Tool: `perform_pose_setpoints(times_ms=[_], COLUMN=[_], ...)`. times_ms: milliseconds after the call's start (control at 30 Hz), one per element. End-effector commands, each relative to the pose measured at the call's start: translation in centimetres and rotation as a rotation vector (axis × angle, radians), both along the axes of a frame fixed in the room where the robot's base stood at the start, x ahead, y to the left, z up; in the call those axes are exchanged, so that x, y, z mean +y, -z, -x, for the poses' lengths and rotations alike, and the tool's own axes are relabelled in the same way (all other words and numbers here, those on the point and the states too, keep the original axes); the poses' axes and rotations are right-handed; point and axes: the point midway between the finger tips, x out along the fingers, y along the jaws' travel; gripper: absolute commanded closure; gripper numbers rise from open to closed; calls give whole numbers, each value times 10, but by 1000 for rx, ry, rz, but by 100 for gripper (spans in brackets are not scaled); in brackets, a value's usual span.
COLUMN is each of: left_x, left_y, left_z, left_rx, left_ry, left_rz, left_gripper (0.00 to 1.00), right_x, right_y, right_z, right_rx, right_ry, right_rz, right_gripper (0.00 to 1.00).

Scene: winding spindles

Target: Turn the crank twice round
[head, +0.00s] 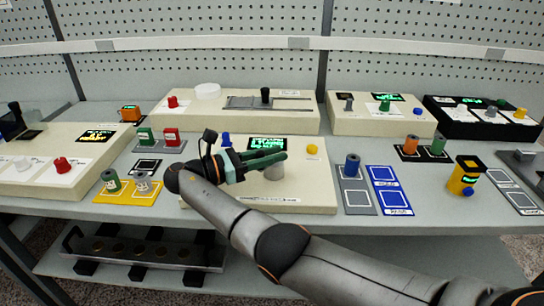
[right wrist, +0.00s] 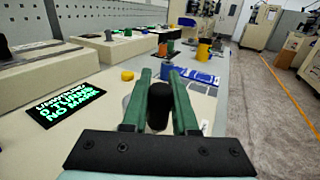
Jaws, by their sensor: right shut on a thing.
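The winding unit (head: 300,200) is a cream box at the middle front of the bench. Its display (right wrist: 66,103) shows green text that reads "0 TURNS" and "NO MARK" in the right wrist view. My right gripper (head: 284,156) reaches over the unit from the front. Its green fingers (right wrist: 159,78) are shut on the black crank knob (right wrist: 159,108), which stands upright between them. A grey cylinder (head: 274,172) shows just below the fingers; the crank arm is hidden. My left gripper is not in view.
On the unit, a blue knob (head: 226,140) stands behind my wrist and a yellow button (head: 312,149) at the back right. Spools stand nearby on a yellow tray (head: 128,197) and a grey pad (head: 357,199). Other cream boxes line the back. A blue mat (head: 390,190) lies right.

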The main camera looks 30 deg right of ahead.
Motion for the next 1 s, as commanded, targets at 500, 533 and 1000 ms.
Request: perform_pose_setpoints(times_ms=[500, 533, 1000], left_x=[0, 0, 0], left_y=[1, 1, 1], left_z=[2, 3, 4], left_rx=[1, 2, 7], left_ry=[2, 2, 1], left_rz=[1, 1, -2], left_gripper=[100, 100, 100], right_x=[-1, -1, -4], right_y=[0, 0, -1], right_z=[0, 0, -1], right_rx=[0, 0, 1], right_ry=[2, 1, 0], right_rz=[0, 0, 0], right_gripper=[45, 43, 43])
